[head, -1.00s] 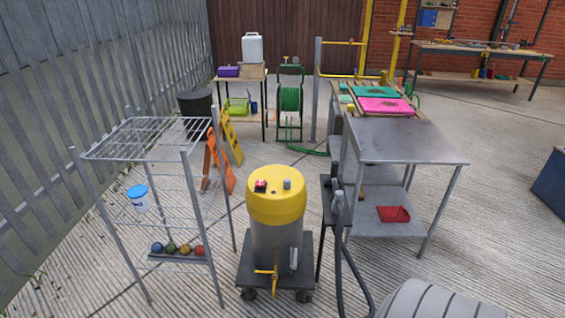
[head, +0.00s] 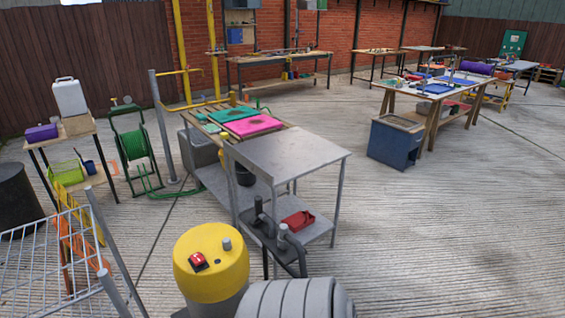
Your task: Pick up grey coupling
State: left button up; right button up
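A small grey cylindrical piece (head: 227,244) stands upright on the yellow lid of a drum (head: 211,270), beside a small red object (head: 199,261). It may be the grey coupling, but it is too small to tell for sure. Grey upright fittings (head: 283,236) also show on a dark stand just right of the drum. Neither of my grippers is in view.
A ribbed grey rounded body (head: 296,299) is at the bottom edge. A metal table (head: 290,158) with a red scoop (head: 298,221) on its lower shelf stands behind the drum. A wire rack (head: 45,255) is at left. Open concrete lies at right.

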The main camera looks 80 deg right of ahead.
aim_at(284, 237)
jog(key=z, duration=0.7)
jog(key=i, duration=0.8)
jog(key=z, duration=0.85)
